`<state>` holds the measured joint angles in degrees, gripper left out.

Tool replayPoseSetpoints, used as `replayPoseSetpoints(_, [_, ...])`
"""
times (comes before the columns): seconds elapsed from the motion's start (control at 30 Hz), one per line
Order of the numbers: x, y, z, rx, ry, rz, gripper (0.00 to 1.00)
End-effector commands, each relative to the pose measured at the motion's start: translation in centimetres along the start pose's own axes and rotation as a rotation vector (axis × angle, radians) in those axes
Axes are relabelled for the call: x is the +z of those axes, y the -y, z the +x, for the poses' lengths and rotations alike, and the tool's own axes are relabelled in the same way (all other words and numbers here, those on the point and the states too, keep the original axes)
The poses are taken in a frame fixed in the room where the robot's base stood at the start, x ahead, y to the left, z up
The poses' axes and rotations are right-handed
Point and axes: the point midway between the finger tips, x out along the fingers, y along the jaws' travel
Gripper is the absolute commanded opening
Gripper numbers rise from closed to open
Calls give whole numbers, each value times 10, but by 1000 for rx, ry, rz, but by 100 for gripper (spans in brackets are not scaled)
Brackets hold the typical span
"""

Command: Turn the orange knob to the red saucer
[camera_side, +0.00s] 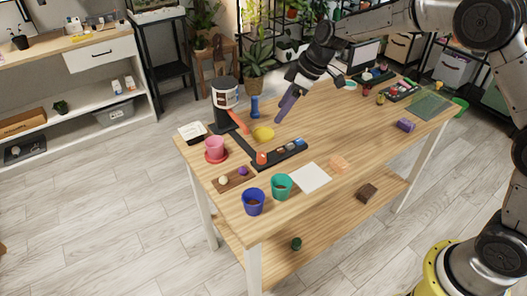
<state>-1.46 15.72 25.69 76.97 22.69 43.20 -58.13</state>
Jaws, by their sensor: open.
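The orange knob (262,158) is a round ball at the near end of a black bar (243,145). The bar runs back to the foot of a black stand with a white drum (225,95). The red saucer (205,158) lies on the table left of the knob, with a pink pot (215,145) on it. My gripper (281,116) is above the table, behind and to the right of the knob, apart from it. Its fingers point down and it is open, with nothing seen between them.
A black panel with several coloured buttons (288,150) lies right beside the knob. A yellow object (263,134) and a blue one (254,107) stand behind. Blue (254,201) and green (281,186) pots and a white sheet (310,177) are in front. The table's middle right is mostly clear.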

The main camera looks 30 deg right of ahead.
Motion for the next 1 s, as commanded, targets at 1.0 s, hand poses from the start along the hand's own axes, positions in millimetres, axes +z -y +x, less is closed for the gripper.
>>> replayPoseSetpoints(1.0, [23, 11, 161, -44, 51, 16, 68])
